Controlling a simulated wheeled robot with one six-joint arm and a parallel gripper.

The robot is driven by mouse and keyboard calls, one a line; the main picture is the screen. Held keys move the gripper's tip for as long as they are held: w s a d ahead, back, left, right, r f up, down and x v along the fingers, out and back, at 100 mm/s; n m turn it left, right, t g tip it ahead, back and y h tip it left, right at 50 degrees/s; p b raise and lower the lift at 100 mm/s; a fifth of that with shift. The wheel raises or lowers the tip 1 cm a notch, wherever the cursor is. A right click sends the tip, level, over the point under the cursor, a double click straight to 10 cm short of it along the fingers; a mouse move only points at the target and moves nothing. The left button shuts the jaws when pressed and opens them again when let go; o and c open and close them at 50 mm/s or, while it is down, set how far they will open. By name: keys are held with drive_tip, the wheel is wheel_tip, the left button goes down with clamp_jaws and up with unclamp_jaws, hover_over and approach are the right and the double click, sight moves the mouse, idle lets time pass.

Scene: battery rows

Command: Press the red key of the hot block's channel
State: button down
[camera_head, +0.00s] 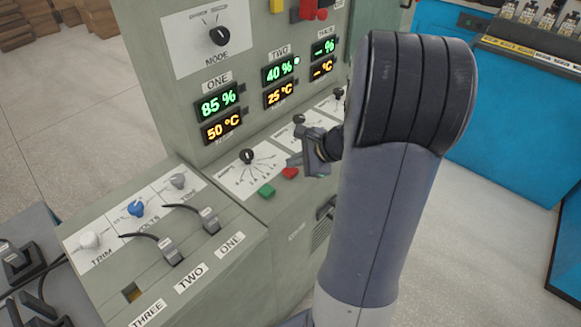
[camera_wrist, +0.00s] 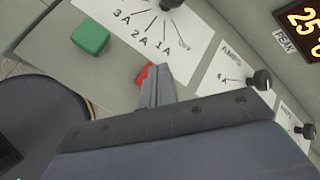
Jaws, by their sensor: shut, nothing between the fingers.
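The readout of channel ONE (camera_head: 221,114) shows 85 % and 50 °C in the head view. The readout of channel TWO (camera_head: 280,82) shows 40 % and 25 °C; the THREE readout (camera_head: 323,58) shows dashes. Below ONE, by its dial (camera_head: 247,157), sit a green key (camera_head: 266,191) and a red key (camera_head: 290,173). In the wrist view the green key (camera_wrist: 90,37) is clear, and the red key (camera_wrist: 145,74) is partly hidden by my fingertips. My gripper (camera_head: 294,161) is shut and empty, its tips at the red key; I cannot tell whether they touch.
Two grey plugs (camera_head: 170,250) with cables sit in the lower left panel, beside an empty socket (camera_head: 131,292) near the THREE label. A MODE knob (camera_head: 219,36) is above. A blue cabinet (camera_head: 500,150) stands at the right. My arm hides part of the panel.

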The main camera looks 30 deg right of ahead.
sight(294, 171)
drive_tip(key=shift+r, duration=0.35)
wheel_tip(294, 171, up, 5)
drive_tip(key=p, duration=0.4)
drive_tip(key=shift+r, duration=0.1)
idle(0.8)
